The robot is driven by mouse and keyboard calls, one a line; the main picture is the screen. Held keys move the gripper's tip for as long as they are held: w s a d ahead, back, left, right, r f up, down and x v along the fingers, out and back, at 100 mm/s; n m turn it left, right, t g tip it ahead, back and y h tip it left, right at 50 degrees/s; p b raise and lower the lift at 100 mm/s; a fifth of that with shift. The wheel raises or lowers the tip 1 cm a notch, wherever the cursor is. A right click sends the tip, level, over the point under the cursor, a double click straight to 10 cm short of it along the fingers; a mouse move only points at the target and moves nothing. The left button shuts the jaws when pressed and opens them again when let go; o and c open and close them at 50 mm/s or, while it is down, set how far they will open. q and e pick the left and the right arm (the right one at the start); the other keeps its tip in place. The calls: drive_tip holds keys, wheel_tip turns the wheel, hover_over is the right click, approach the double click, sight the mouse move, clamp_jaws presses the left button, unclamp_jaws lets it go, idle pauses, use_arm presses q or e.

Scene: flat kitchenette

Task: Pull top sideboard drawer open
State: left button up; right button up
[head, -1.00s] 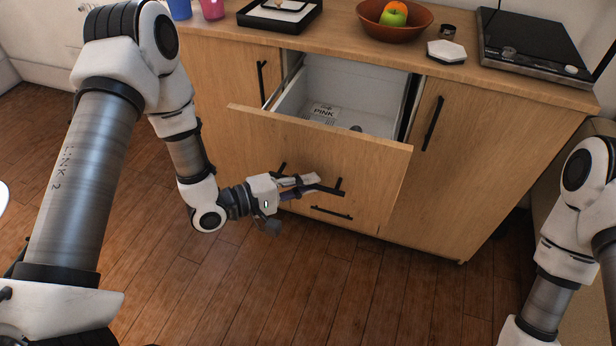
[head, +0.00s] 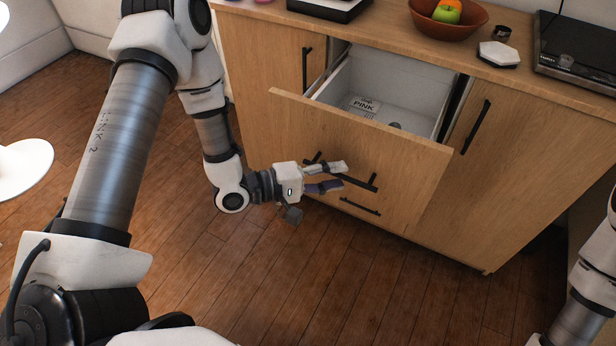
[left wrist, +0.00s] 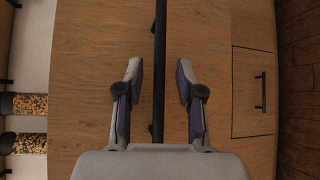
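The top sideboard drawer (head: 395,147) stands well open, its wooden front out from the cabinet and its white inside showing. My left gripper (head: 334,177) is open at the drawer front. In the left wrist view (left wrist: 158,75) its fingers are spread on either side of the handle, with gaps on both sides. My right gripper is out of view.
A lower drawer handle (head: 360,206) sits below. Cabinet doors flank the drawer, the right one with a black handle (head: 476,127). The wooden floor (head: 330,290) in front is clear.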

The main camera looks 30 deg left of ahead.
use_arm(q)
drive_tip(key=v, duration=1)
drive_tip(key=shift+s, duration=0.2)
drive_tip(key=s+d+f+m+g+y, duration=0.1)
drive_tip(key=s+d+f+g+y, duration=0.2)
drive_tip(key=f, duration=0.4)
drive_tip(key=s+d+f+m+g+y, duration=0.1)
drive_tip(key=s+d+f+g, duration=0.35)
drive_tip(key=f, duration=0.35)
drive_tip(key=s+a+f+m+g+y, duration=0.4)
drive_tip(key=s+a+f+m+y, duration=0.3)
drive_tip(key=s+a+f+y, duration=0.15)
wheel_tip(320, 180, up, 18)
drive_tip(key=p, duration=1.7)
drive_tip(key=shift+s+m, duration=0.3)
drive_tip(key=shift+m, duration=0.1)
